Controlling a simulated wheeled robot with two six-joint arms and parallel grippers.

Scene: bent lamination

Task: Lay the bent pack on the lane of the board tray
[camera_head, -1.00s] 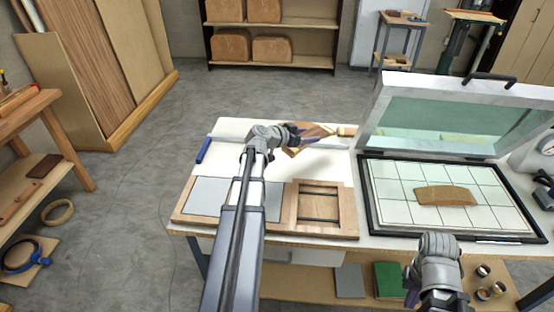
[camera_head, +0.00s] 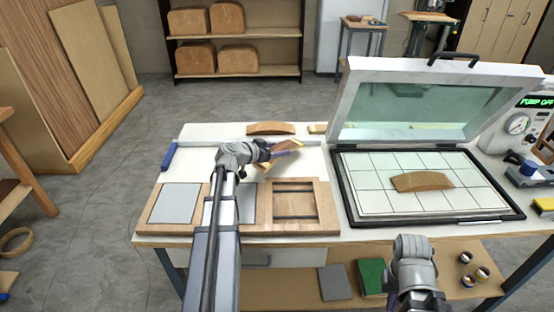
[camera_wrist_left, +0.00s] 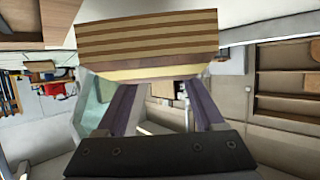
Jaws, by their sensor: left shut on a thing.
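My left gripper (camera_head: 272,152) is shut on the bent pack (camera_head: 263,160), a small striped wooden stack held tilted above the back of the white work table. The left wrist view shows the pack (camera_wrist_left: 147,38) with light and dark layers, and the purple fingers (camera_wrist_left: 165,98) below it. The board tray (camera_head: 150,215), a wooden board with grey panels and a framed recess, lies at the table's front left; my left arm covers its middle. My right gripper (camera_head: 413,270) is low at the front right, its fingertips not clearly visible.
A curved wooden block (camera_head: 270,128) lies at the table's back edge. A press with an open glass lid (camera_head: 430,105) stands right, a curved wooden piece (camera_head: 422,181) on its gridded bed.

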